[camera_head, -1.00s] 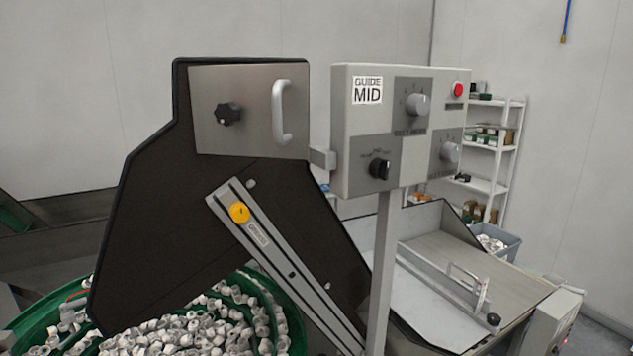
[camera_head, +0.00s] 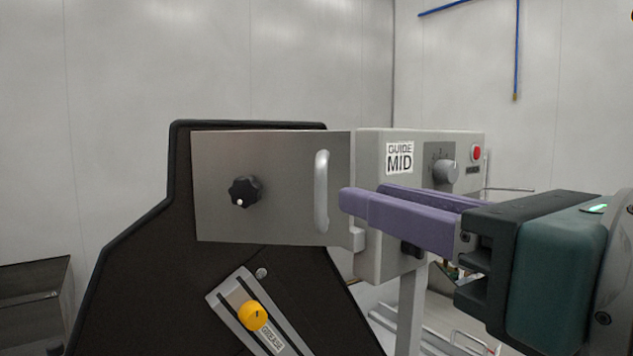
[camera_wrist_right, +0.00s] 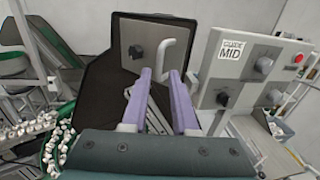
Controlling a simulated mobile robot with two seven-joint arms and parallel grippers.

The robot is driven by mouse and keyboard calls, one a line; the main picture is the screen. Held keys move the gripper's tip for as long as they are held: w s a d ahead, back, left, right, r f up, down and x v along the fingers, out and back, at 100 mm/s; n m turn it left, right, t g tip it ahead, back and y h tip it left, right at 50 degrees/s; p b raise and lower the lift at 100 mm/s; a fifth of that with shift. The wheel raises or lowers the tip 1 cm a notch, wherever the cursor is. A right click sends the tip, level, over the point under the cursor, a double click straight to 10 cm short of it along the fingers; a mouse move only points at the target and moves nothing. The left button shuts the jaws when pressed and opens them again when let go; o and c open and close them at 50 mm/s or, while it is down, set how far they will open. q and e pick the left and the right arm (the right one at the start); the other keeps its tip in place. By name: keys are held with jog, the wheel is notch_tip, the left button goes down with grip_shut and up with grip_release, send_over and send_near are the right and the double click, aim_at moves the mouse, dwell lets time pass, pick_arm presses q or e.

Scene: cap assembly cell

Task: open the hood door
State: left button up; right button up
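The hood door is a flat steel plate (camera_head: 285,200) on the dark hood, with a black star knob (camera_head: 243,192) and a pale vertical handle (camera_head: 321,192). It appears to lie flat against the hood. My right gripper (camera_head: 362,194) has two purple fingers pointing left, with tips just right of the handle. In the right wrist view, the fingers of my right gripper (camera_wrist_right: 161,74) are apart and nothing is between them. The handle (camera_wrist_right: 164,58) shows just ahead of the gap; no contact is visible. My left gripper is not in view.
The grey control box (camera_head: 380,215) labelled GUIDE MID stands close behind my right gripper, on a post. A slanted rail with a yellow knob (camera_head: 255,315) is below the door. A green bowl of white caps (camera_wrist_right: 55,130) shows at the left of the right wrist view.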

aim_at(324, 185)
jog(key=p+x, duration=0.4)
jog(key=x, duration=0.4)
jog(key=shift+w, duration=0.1)
jog(key=shift+w+a, duration=0.3)
jog(key=shift+w, duration=0.25)
grip_shut()
jog(key=shift+f, duration=0.1)
dwell(0.8)
